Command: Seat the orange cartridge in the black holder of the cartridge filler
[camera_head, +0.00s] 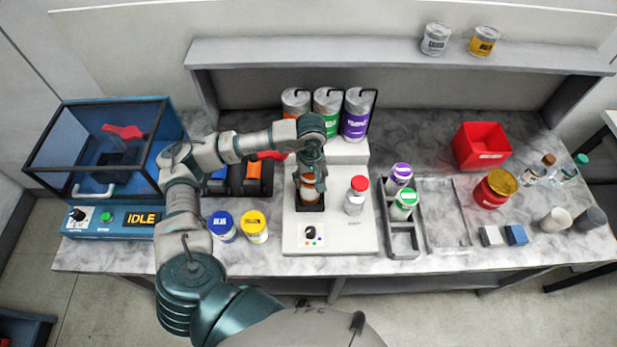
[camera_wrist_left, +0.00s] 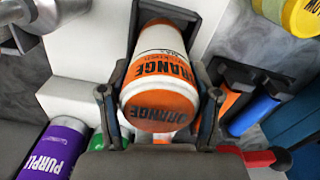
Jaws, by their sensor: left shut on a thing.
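The orange cartridge (camera_head: 308,191), white with orange bands, is below my left gripper (camera_head: 312,170) in the head view. In the left wrist view the cartridge (camera_wrist_left: 162,75) lies between the two fingers of my left gripper (camera_wrist_left: 160,112), which is shut on it, with its orange end toward the camera. The black holder (camera_head: 310,207) is on the white filler base (camera_head: 345,237). In the wrist view the holder's dark walls (camera_wrist_left: 197,27) flank the cartridge's far end; I cannot tell whether it rests on the holder floor. My right gripper is not in view.
A red-capped white bottle (camera_head: 355,196) stands close right of the holder. Purple, green and orange tanks (camera_head: 327,113) stand behind. A dark rack (camera_head: 403,240) with two cartridges is at the right.

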